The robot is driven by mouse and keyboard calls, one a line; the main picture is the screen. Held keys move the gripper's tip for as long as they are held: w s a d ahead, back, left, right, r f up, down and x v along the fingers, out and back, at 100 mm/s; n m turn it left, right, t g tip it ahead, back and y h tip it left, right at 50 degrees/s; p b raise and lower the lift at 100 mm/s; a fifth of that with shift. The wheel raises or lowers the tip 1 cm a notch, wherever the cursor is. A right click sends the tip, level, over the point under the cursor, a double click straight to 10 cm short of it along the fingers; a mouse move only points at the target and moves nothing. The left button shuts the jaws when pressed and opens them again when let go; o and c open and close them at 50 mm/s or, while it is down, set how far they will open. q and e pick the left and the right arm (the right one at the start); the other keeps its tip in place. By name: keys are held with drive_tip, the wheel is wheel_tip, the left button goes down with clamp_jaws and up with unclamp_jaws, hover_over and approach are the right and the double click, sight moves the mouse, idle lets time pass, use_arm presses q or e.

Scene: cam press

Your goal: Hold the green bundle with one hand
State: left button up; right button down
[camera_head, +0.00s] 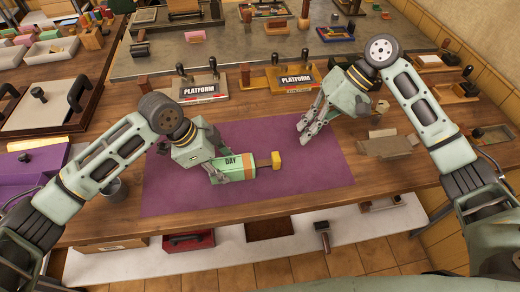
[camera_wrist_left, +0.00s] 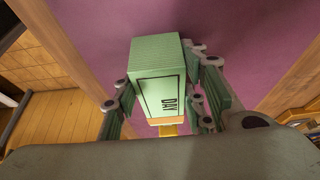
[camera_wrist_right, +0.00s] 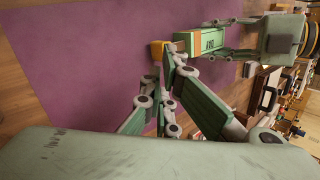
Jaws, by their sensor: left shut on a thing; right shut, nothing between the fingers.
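The green bundle (camera_head: 238,172) is a block with the word DAY, an orange band at one end and a yellow knob (camera_head: 277,161) sticking out to the right. My left gripper (camera_head: 229,169) is shut on it, with a finger on each side. The left wrist view shows the bundle (camera_wrist_left: 156,75) between the fingers. I cannot tell whether it touches the purple mat. My right gripper (camera_head: 309,130) is shut and empty over the mat's upper right part. The right wrist view also shows the bundle (camera_wrist_right: 200,42) beyond its fingers.
The purple mat (camera_head: 180,196) lies on the wooden table and is mostly clear. Two PLATFORM trays (camera_head: 203,89) (camera_head: 293,79) stand behind it. A metal cup (camera_head: 113,188) is at its left, brown cardboard pieces (camera_head: 390,146) at its right. Boxes line the left side.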

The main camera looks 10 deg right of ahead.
drive_tip(key=a+r+n+h, duration=0.3)
drive_tip(key=a+n, duration=0.5)
drive_tip(key=n, duration=0.8)
drive_tip(key=n+t, duration=0.1)
drive_tip(key=n, duration=0.4)
approach(265, 163)
drive_tip(key=a+f, duration=0.2)
drive_tip(key=w+a+f, duration=0.1)
drive_tip(key=a+f, duration=0.2)
drive_tip(key=shift+f, duration=0.1)
drive_tip(key=shift+d+m, duration=0.3)
drive_tip(key=shift+d, duration=0.35)
